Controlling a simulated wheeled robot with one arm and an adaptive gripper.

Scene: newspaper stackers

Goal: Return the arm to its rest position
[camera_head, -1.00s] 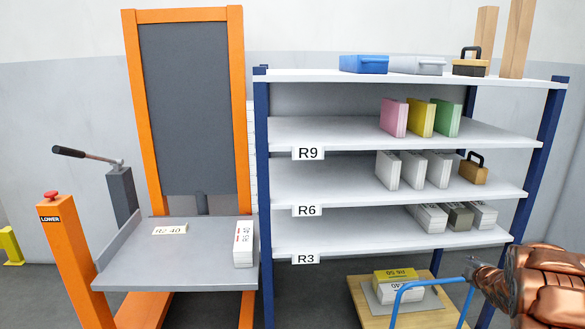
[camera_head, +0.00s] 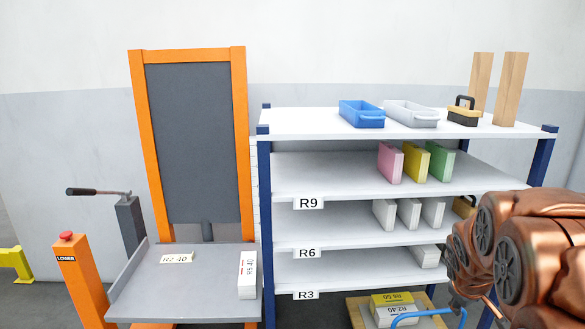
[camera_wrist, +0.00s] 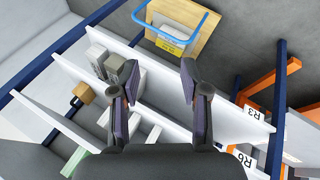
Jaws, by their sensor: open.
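My copper-coloured arm (camera_head: 520,250) is folded at the right edge of the head view, in front of the right end of the shelf rack. In the wrist view my gripper (camera_wrist: 157,78) is open, its two dark fingers apart with nothing held between them. Beyond the fingers the wrist view shows the rack's white shelves at a slant and the wooden cart platform (camera_wrist: 195,45) with a blue handle (camera_wrist: 203,27). I cannot make out the fingertips clearly in the head view.
The shelf rack (camera_head: 400,157) holds bins, coloured stacks and white stacks. An orange-framed lift (camera_head: 138,150) with a grey tray (camera_head: 210,285) stands left, carrying a label card (camera_head: 177,258) and a bundle (camera_head: 247,275). Labelled bundles (camera_head: 392,308) lie low at the front right.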

